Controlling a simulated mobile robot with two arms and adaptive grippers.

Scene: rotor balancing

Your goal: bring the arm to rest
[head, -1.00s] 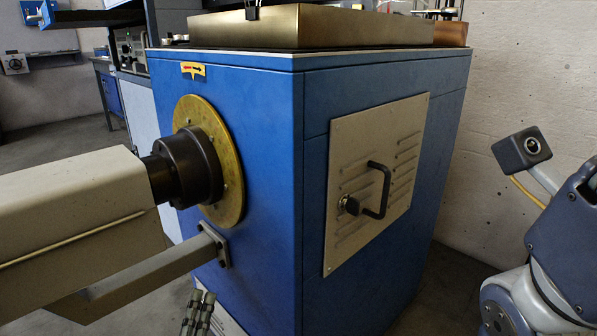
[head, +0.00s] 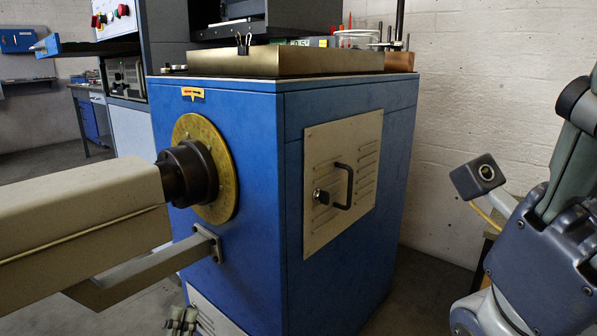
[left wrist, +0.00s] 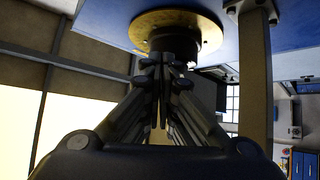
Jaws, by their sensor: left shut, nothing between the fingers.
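My left gripper (head: 182,321) shows only as fingertips at the bottom edge of the head view, low in front of the blue cabinet (head: 240,150). In the left wrist view, the fingers of this gripper (left wrist: 160,64) come together with nothing held between them. Beyond them are a dark hub (left wrist: 172,42) and a brass disc (left wrist: 196,20), which also shows on the cabinet's left face in the head view (head: 226,160). I cannot tell the gap between fingertips and cabinet. My right arm is at the right edge; its gripper is out of view.
A beige beam (head: 80,205) runs from the left to the hub, with a grey bar (head: 150,265) below it. A brass-coloured plate (head: 290,60) lies on top. Floor shows between cabinet and right arm.

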